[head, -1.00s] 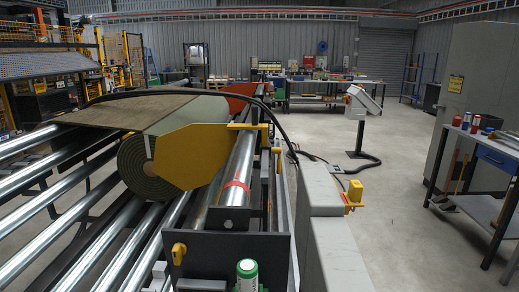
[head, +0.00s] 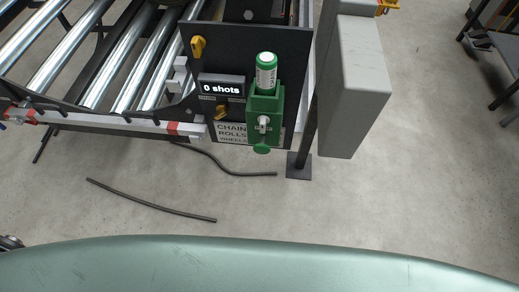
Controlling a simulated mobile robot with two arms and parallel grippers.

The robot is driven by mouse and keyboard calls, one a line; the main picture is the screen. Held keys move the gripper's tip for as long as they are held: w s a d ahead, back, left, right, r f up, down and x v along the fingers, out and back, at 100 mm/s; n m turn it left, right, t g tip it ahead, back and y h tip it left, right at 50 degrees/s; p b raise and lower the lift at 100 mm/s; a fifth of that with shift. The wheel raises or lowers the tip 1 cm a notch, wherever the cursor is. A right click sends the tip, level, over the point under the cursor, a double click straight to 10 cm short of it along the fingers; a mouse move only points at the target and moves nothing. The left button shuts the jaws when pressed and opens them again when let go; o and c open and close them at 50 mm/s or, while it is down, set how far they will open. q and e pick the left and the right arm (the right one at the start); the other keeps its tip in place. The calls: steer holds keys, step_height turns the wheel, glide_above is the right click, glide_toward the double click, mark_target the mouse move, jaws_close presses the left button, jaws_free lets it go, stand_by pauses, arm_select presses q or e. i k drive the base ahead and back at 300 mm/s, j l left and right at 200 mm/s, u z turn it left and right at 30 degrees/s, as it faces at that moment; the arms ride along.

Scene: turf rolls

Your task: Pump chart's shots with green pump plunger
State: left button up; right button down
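The green pump (head: 264,112) is mounted on the dark end plate of the roller machine, with a white and green cylinder (head: 266,73) standing upright on top. A round green knob (head: 262,149) sits at its lower end; it looks like the plunger. A small display (head: 222,87) left of the pump reads "0 shots". The white chart (head: 231,132) below it shows the words CHAIN, ROLLS and WHEELS; the pump covers its right part, so the numbers cannot be read. Neither of my grippers is clearly in view.
A red and white rail (head: 110,124) runs left. Dark hoses (head: 150,201) lie on the floor.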

mark_target(261, 148)
steer(key=k+j, duration=0.15)
steer(key=k, duration=0.45)
steer(key=k+j, duration=0.1)
steer(key=k, duration=0.55)
steer(key=j+z, duration=0.05)
